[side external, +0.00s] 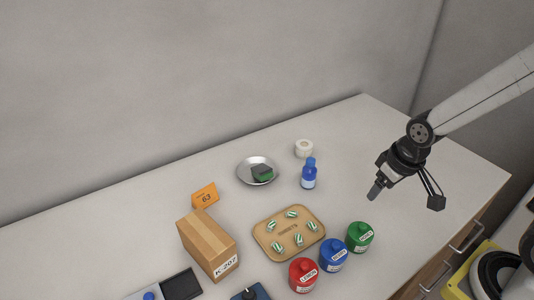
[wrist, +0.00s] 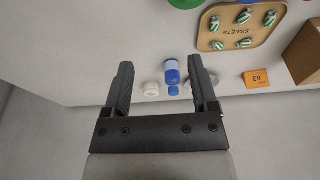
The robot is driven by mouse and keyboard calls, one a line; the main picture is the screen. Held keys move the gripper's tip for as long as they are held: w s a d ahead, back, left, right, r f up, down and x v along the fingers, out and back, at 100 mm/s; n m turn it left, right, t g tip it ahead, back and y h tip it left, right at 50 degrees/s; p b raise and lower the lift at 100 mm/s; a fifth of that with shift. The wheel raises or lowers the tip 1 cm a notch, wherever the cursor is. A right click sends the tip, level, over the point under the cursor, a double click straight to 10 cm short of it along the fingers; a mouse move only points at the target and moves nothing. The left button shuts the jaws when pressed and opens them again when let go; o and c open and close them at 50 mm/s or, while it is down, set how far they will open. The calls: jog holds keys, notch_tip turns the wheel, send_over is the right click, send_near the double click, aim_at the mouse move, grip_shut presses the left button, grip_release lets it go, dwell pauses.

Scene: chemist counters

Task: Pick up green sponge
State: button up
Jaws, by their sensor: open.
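The green sponge (side external: 263,174), dark on top with a green edge, lies in a round metal dish (side external: 243,176) at the back of the counter. My gripper (side external: 375,190) hangs above the counter to the right of the dish, well apart from the sponge. In the wrist view my gripper (wrist: 158,80) is open, with two dark fingers spread and nothing held between them. The sponge cannot be made out in the wrist view; the right finger hides most of the dish area.
A blue bottle (side external: 308,174) and a white roll (side external: 304,148) stand right of the dish. An orange card (side external: 205,196) and cardboard box (side external: 207,244) stand left. In front are a sweets tray (side external: 264,241) and red (side external: 303,275), blue (side external: 333,256) and green (side external: 359,238) jars.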

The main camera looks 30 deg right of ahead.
jog(key=t, duration=0.2)
send_over(264, 170)
jog(key=s, duration=0.2)
notch_tip(264, 170, down, 7)
jog(key=shift+s+d+r, duration=0.1)
jog(key=shift+r, duration=0.1)
jog(key=shift+f, duration=0.1)
jog(key=shift+x, duration=1.2)
jog(key=shift+f, duration=0.1)
jog(key=shift+x, duration=2.5)
